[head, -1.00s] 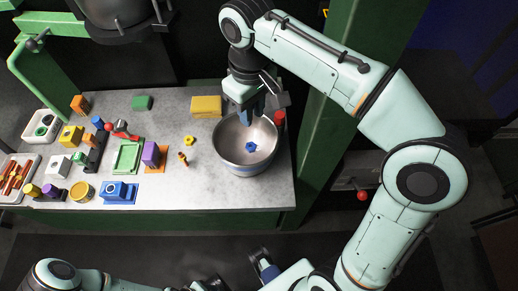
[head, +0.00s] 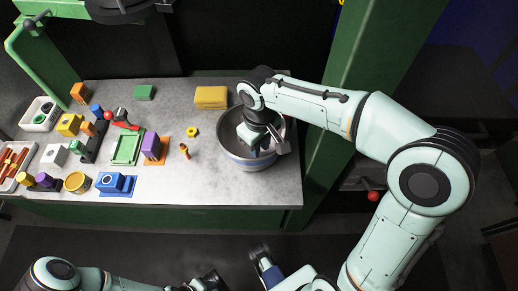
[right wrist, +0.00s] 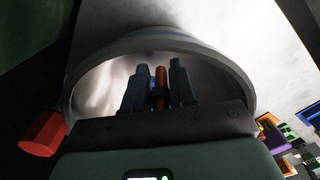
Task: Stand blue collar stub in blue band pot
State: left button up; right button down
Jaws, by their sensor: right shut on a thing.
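The blue band pot (head: 248,163) is a round metal bowl with a blue band, at the right end of the table. My right gripper (head: 255,150) reaches down into it; its rim (right wrist: 180,42) also surrounds the fingers in the right wrist view. The right gripper (right wrist: 160,92) is shut on a slim orange stub (right wrist: 161,76) with a dark blue part low on it, seemingly the blue collar stub. The stub's lower end and its contact with the pot floor are hidden. My left arm shows along the bottom edge; its finger state is unclear.
A red piece (right wrist: 42,133) is just outside the rim. Blocks and trays crowd the table's left half.

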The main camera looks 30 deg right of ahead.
jog(key=shift+f, duration=1.1)
jog(key=shift+f, duration=0.2)
jog(key=c, duration=0.9)
grip_release()
jog(key=shift+r, duration=0.15)
notch_tip(320, 180, up, 11)
jog(key=p, duration=0.2)
jog(key=shift+r+p, duration=0.2)
jog(key=shift+p, duration=0.15)
jog(key=shift+r, duration=0.4)
